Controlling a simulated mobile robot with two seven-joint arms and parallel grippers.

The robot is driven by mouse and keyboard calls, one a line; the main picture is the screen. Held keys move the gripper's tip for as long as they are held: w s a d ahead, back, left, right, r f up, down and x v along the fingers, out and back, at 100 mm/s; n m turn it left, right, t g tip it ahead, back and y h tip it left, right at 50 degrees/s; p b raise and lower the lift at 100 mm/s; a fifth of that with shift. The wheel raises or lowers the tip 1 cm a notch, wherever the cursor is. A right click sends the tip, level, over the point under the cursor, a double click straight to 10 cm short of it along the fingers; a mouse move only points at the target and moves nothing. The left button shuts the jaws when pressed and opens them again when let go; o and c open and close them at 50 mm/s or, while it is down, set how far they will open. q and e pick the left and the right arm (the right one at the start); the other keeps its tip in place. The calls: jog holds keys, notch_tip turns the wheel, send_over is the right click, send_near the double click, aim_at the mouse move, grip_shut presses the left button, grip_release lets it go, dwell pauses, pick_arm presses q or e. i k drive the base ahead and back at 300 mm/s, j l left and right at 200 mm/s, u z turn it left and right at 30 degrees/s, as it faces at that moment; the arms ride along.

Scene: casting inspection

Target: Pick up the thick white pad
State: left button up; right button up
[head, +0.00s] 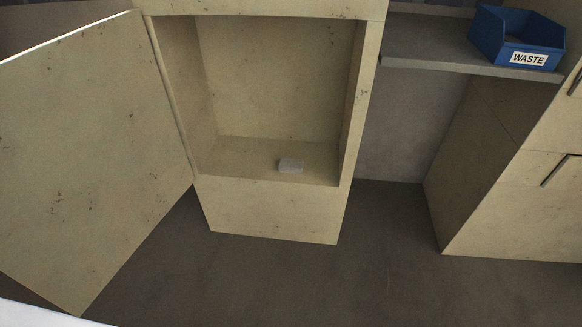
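A small whitish pad (291,166) lies flat on the floor of an open beige cabinet (272,211), near the front edge and right of the middle. It looks like a low block with a pale top. Nothing covers it. Neither of my grippers shows in the head view.
The cabinet door (90,150) stands wide open to the left. A blue bin labelled WASTE (487,38) sits on a grey worktop (420,50) at the upper right. Beige drawers (530,210) stand at the right. The floor (330,285) in front is clear.

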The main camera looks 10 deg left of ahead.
aim_at(293, 166)
jog(key=i+z, duration=0.1)
jog(key=i, duration=0.4)
jog(key=i+j+z, duration=0.15)
jog(key=i, duration=0.4)
jog(key=i+j+z, duration=0.1)
jog(key=i, duration=0.4)
jog(key=i+j+z, duration=0.1)
jog(key=i, duration=0.45)
